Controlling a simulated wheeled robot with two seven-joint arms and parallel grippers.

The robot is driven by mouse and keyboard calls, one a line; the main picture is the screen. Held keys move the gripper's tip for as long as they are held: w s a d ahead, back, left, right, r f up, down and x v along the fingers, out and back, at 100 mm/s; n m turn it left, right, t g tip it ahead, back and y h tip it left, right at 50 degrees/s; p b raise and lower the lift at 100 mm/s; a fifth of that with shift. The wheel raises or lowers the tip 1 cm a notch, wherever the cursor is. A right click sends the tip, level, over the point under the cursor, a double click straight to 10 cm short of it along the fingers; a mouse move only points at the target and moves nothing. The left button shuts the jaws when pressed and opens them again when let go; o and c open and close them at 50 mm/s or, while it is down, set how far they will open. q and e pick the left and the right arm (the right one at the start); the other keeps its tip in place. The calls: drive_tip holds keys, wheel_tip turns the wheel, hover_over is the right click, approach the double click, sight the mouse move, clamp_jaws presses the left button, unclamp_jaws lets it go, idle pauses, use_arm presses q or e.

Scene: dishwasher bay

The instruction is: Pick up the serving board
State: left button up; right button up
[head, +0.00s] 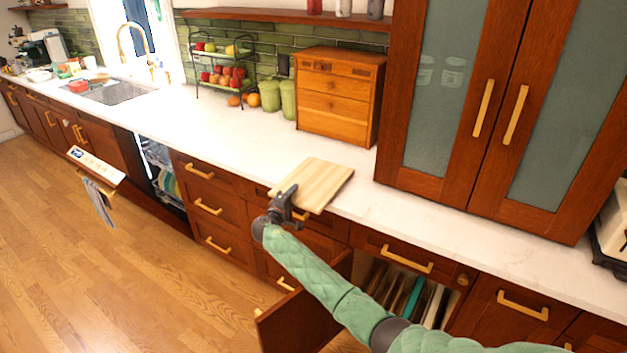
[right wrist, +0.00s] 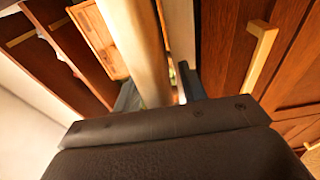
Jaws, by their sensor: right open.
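The serving board (head: 318,184) is a pale wooden rectangle lying flat on the white counter, its near end at the counter's front edge. My right gripper (head: 290,204) is at the board's near left corner in the head view. In the right wrist view, the board (right wrist: 140,48) shows edge-on as a pale strip running in between the fingers of the open right gripper (right wrist: 160,92). I cannot tell whether either finger touches it. My left gripper is not in view.
A wooden drawer box (head: 338,98) stands behind the board, with green canisters (head: 270,95) and a fruit rack (head: 222,68) to its left. Below the counter, an open cabinet door (head: 300,322) juts out near my right arm. The counter (head: 220,135) left of the board is clear.

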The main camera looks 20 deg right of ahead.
drive_tip(key=shift+w+d, duration=0.15)
drive_tip(key=shift+d, duration=0.05)
drive_tip(key=shift+r, duration=0.1)
clamp_jaws()
